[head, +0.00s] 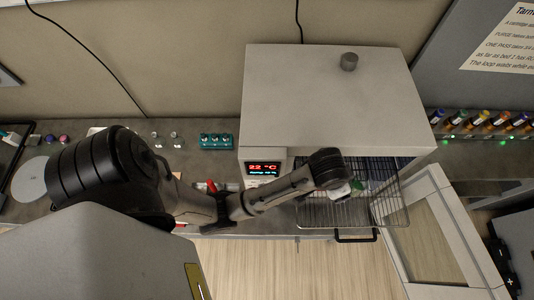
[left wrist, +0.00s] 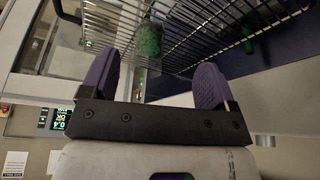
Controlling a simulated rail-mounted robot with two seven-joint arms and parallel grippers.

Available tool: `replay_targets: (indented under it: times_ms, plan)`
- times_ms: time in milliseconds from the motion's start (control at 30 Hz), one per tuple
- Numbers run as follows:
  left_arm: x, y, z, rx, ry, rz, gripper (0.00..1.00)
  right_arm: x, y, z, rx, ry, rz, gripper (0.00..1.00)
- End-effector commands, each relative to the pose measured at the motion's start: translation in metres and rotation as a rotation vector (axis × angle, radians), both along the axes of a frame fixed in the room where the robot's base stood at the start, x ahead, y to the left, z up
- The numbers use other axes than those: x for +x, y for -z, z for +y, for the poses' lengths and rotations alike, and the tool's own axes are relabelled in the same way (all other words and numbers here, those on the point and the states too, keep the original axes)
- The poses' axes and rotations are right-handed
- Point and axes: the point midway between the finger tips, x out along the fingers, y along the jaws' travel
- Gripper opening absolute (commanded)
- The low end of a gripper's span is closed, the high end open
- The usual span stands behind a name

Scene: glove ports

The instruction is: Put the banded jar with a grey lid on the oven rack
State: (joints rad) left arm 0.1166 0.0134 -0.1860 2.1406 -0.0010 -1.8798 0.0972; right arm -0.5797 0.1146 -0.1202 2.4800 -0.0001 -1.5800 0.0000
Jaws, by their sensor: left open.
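The oven rack (head: 385,205) is a wire rack pulled out of the open oven (head: 325,95); it also shows in the left wrist view (left wrist: 225,35). My left gripper (head: 340,190) is over the rack, just in front of the oven opening. In the left wrist view its purple fingers (left wrist: 154,85) are spread apart with nothing between them. A green item (left wrist: 149,40) lies ahead of the fingertips, at the rack wires. My right gripper is out of view.
The oven door (head: 440,235) hangs open at the right. A row of coloured-capped vials (head: 480,122) stands right of the oven. A teal rack (head: 216,141) and small glass bottles (head: 166,140) stand on the bench to the left. A grey knob (head: 349,61) is on the oven top.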

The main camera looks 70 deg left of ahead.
Motion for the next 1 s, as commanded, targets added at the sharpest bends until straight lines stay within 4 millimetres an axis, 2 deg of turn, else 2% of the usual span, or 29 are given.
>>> replay_targets:
  times_ms: [33, 200, 400, 500, 700, 1000]
  plan:
    - [-0.025, 0.019, 0.006, 0.003, 0.004, 0.017, 0.81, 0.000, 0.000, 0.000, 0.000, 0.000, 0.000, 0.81]
    - [-0.098, 0.055, 0.023, 0.015, 0.022, 0.037, 0.81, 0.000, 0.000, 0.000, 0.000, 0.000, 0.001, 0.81]
    - [-0.168, 0.071, 0.037, 0.032, 0.050, 0.051, 0.81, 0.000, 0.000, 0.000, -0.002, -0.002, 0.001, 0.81]
    - [-0.191, 0.072, 0.041, 0.036, 0.060, 0.056, 0.81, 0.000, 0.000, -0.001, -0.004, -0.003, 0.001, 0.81]
    - [-0.213, 0.072, 0.045, 0.042, 0.072, 0.059, 0.81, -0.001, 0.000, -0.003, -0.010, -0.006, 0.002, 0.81]
    - [-0.214, 0.072, 0.045, 0.042, 0.074, 0.059, 0.81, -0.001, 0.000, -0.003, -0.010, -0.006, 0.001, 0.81]
